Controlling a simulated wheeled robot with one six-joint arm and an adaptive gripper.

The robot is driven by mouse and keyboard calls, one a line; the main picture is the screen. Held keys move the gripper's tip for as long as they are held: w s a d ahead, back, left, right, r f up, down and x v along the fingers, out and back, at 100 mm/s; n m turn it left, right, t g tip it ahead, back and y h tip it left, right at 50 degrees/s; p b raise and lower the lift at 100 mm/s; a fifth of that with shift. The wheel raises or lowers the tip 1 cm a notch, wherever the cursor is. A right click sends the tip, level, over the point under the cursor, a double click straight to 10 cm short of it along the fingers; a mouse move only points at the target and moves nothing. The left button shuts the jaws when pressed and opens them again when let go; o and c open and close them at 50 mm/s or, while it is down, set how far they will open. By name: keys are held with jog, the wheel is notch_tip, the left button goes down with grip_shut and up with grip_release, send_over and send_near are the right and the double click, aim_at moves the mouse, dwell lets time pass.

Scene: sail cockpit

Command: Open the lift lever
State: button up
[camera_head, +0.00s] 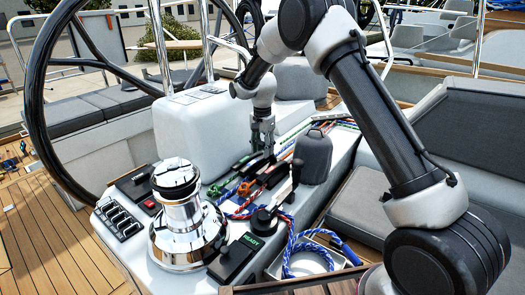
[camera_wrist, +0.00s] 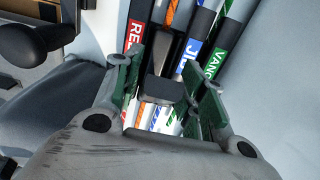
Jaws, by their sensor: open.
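A bank of rope-clutch levers (camera_head: 268,172) sits on the white console in the head view, with coloured ropes running through it. In the wrist view, a red-labelled lever (camera_wrist: 134,35), a blue-labelled lever (camera_wrist: 192,48) and a green-labelled lever (camera_wrist: 214,62) lie side by side. A dark lever (camera_wrist: 165,89) lies between the red and blue ones; its label is hidden, so I cannot tell whether it is the lift lever. My gripper (camera_head: 262,150) points down over the bank. It also shows in the wrist view (camera_wrist: 167,95), its fingers apart on either side of the dark lever's end.
A chrome winch (camera_head: 180,215) stands at the console's front left. A grey rounded case (camera_head: 312,155) stands close to the right of the levers. A large steering wheel (camera_head: 38,90) is at left.

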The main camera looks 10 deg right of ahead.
jog(key=shift+f, duration=0.5)
grip_shut()
jog(key=shift+w, duration=0.15)
